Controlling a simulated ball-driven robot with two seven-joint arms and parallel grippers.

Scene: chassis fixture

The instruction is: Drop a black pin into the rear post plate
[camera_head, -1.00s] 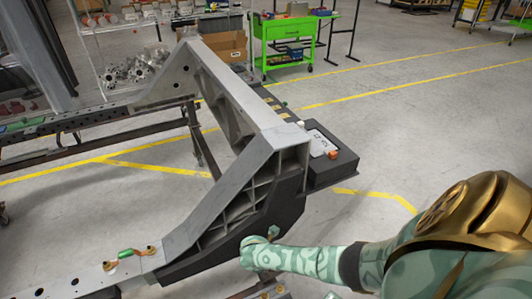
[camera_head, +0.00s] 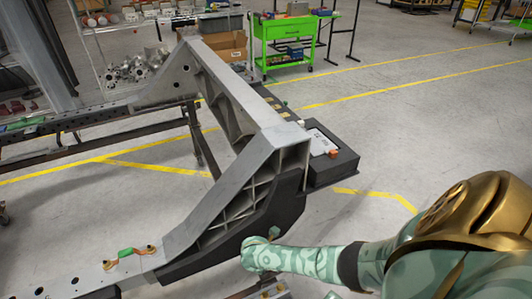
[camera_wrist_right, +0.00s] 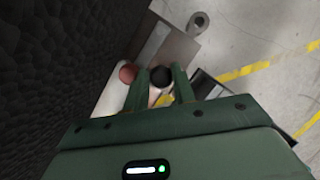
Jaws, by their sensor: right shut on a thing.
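My right gripper (camera_wrist_right: 160,88) is shut on a black pin (camera_wrist_right: 161,76), whose dark round head shows between the two green fingers in the right wrist view. In the head view my right gripper (camera_head: 274,233) is beside the black lower side of the chassis. The pin cannot be made out there. A red-brown round head (camera_wrist_right: 127,73) sits just left of the fingers in the wrist view, over a pale metal surface (camera_wrist_right: 112,94). I cannot tell which part is the rear post plate. My left gripper is not in view.
The grey chassis rail (camera_head: 225,180) rises left of my right arm. A rough black wall (camera_wrist_right: 60,60) stands close on the left in the wrist view. A black box with a white label (camera_head: 335,165) sits behind. Open floor (camera_head: 440,130) lies to the right.

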